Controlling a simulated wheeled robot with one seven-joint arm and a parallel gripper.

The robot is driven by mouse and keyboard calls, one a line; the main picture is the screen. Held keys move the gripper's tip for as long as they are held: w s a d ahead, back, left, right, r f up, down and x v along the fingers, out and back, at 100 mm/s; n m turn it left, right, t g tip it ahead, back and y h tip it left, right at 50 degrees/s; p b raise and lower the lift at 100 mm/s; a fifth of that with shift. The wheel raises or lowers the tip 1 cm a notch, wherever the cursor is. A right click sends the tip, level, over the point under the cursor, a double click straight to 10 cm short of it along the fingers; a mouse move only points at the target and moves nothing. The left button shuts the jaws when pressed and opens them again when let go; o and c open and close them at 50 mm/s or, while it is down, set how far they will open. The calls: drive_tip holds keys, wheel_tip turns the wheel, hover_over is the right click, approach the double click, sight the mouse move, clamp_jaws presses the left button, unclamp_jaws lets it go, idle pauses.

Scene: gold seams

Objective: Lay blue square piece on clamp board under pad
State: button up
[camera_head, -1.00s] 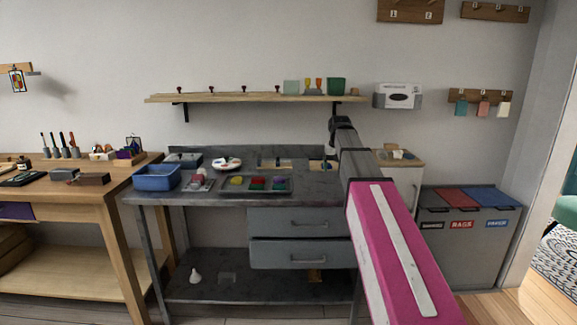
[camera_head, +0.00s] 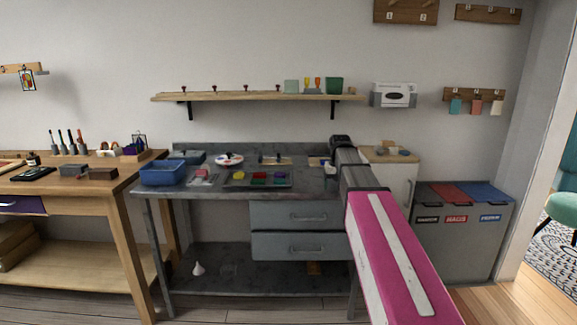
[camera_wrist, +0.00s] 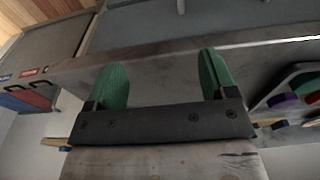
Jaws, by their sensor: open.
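The tray of coloured pieces (camera_head: 235,185) lies on the grey bench, with yellow, red, green and bluish-purple pieces too small to tell their shapes. At the right edge of the wrist view, part of a tray shows with a purple piece (camera_wrist: 283,99) and a red piece (camera_wrist: 312,98). I cannot tell which piece is the blue square. A flat board (camera_head: 275,160) behind the tray may be the clamp board; its pad is not clear. My gripper (camera_wrist: 161,72), with two green fingers, is open and empty near the bench's front edge, to the right of the tray.
A blue bin (camera_head: 163,175) stands at the bench's left end. Two drawers (camera_head: 297,217) are under the bench top (camera_head: 215,190). A wooden table (camera_head: 100,187) is at left; waste bins (camera_head: 462,235) are at right. A shelf (camera_head: 240,96) hangs above.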

drive_tip(key=s+f+g, duration=0.1)
drive_tip(key=s+f, duration=2.3)
drive_tip(key=f, duration=0.3)
drive_tip(key=shift+s+f, duration=0.3)
drive_tip(key=shift+f, duration=0.05)
drive_tip(key=shift+o, duration=0.5)
drive_tip(key=shift+w, duration=0.1)
